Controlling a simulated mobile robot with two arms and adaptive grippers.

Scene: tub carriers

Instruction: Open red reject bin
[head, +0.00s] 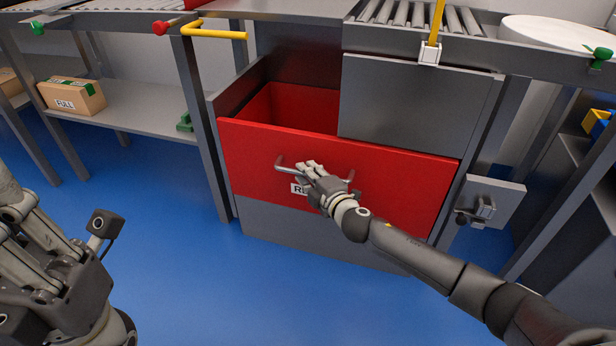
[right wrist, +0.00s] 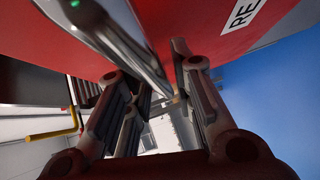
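The red reject bin (head: 410,185) is a drawer with a red front under the grey bench, pulled partly out. Its red inside (head: 290,108) shows behind the front on the left. A grey bar handle (head: 284,163) crosses the front; the handle also shows in the right wrist view (right wrist: 120,40). My right gripper (head: 312,172) is at the handle, with its fingers closed in on either side of the bar. The fingers partly cover the white label (head: 297,189). My left gripper (head: 62,212) is at the lower left, away from the bin, with its fingers apart and empty.
A grey panel (head: 410,105) covers the bin's right part from above. A roller conveyor (head: 420,15) and a yellow bar (head: 215,34) are above. A cardboard box (head: 75,98) marked FULL stands on the left shelf (head: 145,108). The blue floor (head: 200,270) in front is clear.

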